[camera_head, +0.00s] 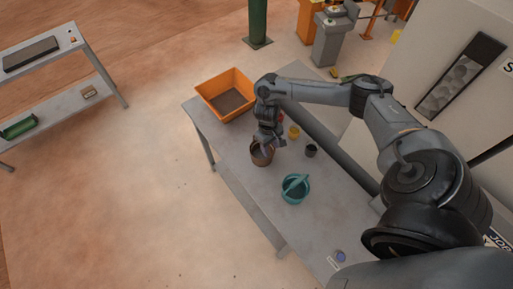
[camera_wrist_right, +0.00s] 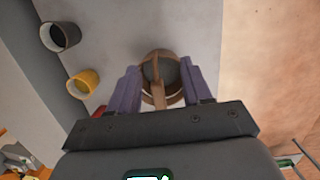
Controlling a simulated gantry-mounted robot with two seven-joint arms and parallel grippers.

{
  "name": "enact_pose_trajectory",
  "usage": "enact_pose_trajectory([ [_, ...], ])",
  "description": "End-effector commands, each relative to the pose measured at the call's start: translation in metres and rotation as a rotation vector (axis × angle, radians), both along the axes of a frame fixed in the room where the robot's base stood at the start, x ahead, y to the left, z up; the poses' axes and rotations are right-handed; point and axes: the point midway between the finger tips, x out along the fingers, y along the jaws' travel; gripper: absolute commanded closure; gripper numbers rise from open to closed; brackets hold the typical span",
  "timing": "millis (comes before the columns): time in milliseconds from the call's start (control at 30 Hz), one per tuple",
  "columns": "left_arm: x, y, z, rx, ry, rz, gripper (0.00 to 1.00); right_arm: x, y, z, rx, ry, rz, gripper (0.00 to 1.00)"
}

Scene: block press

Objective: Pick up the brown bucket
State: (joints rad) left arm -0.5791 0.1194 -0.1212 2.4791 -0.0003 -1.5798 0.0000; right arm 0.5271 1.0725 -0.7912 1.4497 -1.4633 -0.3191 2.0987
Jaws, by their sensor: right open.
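The brown bucket (camera_head: 262,158) stands on the grey table, partly hidden under my right gripper (camera_head: 267,141) in the head view. In the right wrist view the bucket (camera_wrist_right: 148,55) shows between the two purple fingers, with its brown handle (camera_wrist_right: 158,96) crossing the gap. My right gripper is open, with one finger on each side of the handle. I cannot tell whether either finger touches the bucket. My left gripper is not in view.
A teal bucket (camera_head: 294,190), a yellow cup (camera_head: 294,132) and a black cup (camera_head: 311,151) stand close by on the table (camera_head: 235,150). An orange crate (camera_head: 225,92) sits at the far end. A grey machine (camera_head: 440,70) stands to the right.

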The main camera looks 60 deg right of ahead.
Motion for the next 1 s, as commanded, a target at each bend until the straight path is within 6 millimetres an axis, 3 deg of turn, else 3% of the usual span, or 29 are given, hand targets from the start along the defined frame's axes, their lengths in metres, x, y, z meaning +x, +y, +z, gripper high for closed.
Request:
enact_pose_trajectory([
  [33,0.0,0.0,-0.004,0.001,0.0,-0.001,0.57,0.016,-0.016,0.015,-0.026,-0.038,-0.01,0.51],
  [100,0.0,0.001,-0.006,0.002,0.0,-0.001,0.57,0.032,-0.029,0.033,-0.046,-0.08,-0.019,0.51],
  [200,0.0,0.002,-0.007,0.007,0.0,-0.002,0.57,0.048,-0.037,0.05,-0.059,-0.123,-0.029,0.51],
  [300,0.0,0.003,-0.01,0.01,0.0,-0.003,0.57,0.057,-0.037,0.053,-0.057,-0.144,-0.028,0.51],
  [533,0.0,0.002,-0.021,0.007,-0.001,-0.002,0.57,0.058,-0.036,0.027,-0.055,-0.147,-0.029,0.51],
  [1000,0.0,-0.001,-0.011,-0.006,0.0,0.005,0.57,0.056,-0.035,-0.014,-0.056,-0.147,-0.029,0.51],
])
